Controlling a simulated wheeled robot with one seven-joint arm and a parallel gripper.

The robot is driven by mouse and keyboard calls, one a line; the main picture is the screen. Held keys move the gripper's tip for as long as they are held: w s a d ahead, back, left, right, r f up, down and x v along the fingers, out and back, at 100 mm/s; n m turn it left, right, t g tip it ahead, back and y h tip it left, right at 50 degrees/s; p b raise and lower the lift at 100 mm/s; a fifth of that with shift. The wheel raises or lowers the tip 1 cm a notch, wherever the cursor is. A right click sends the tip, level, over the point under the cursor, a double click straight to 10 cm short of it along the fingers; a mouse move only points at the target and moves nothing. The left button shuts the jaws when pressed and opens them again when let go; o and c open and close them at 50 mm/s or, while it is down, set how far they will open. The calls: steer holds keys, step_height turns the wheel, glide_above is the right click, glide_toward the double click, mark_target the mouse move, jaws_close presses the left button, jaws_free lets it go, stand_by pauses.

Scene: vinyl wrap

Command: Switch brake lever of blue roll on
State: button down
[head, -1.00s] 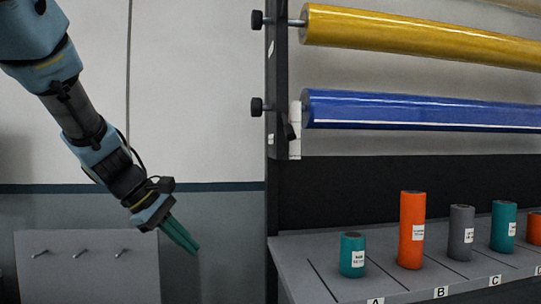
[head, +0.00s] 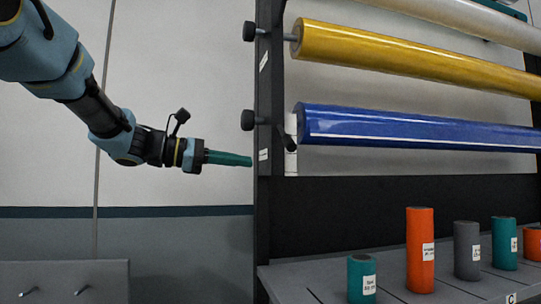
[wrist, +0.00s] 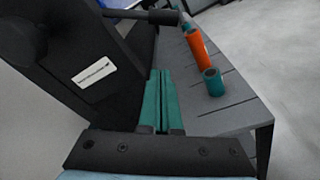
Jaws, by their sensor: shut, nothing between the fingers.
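The blue roll (head: 410,128) lies across the rack, below the yellow roll. At its left end a small dark lever (head: 287,140) sits against a white plate (head: 291,160) beside the post; it looks tilted, but its setting is hard to tell. A black knob (head: 248,120) sticks out of the post's left side at the roll's height. My gripper (head: 250,161) is shut and empty. It points right, with its tips close to the post's left side, below the knob. In the wrist view the teal fingers (wrist: 160,75) lie together beside the post.
The black rack post (head: 264,200) stands between my gripper and the lever. The yellow roll (head: 420,58) hangs above. A grey shelf (head: 400,290) below holds several upright small rolls, including an orange one (head: 420,250). Left of the post is open space before the wall.

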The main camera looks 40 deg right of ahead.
steer(key=s+d+r+p, duration=0.2)
steer(key=s+d+p, duration=0.2)
steer(key=d, duration=0.3)
steer(key=shift+s+d+p, duration=0.3)
steer(key=shift+d+p, duration=0.1)
steer(key=shift+p, duration=0.1)
steer(key=shift+r, duration=0.1)
steer(key=shift+s+a+r+n+p, duration=0.1)
steer(key=shift+s+r+n+p, duration=0.15)
steer(key=shift+n+p, duration=0.1)
steer(key=shift+s+r, duration=0.1)
steer(key=shift+s, duration=0.05)
steer(key=shift+s+a+r+n+p, duration=0.2)
steer(key=shift+s+r+n+p, duration=0.3)
steer(key=shift+r+n+p, duration=0.5)
step_height(320, 180, up, 9)
steer(key=p, duration=0.2)
glide_above(286, 141)
steer(key=a, duration=0.1)
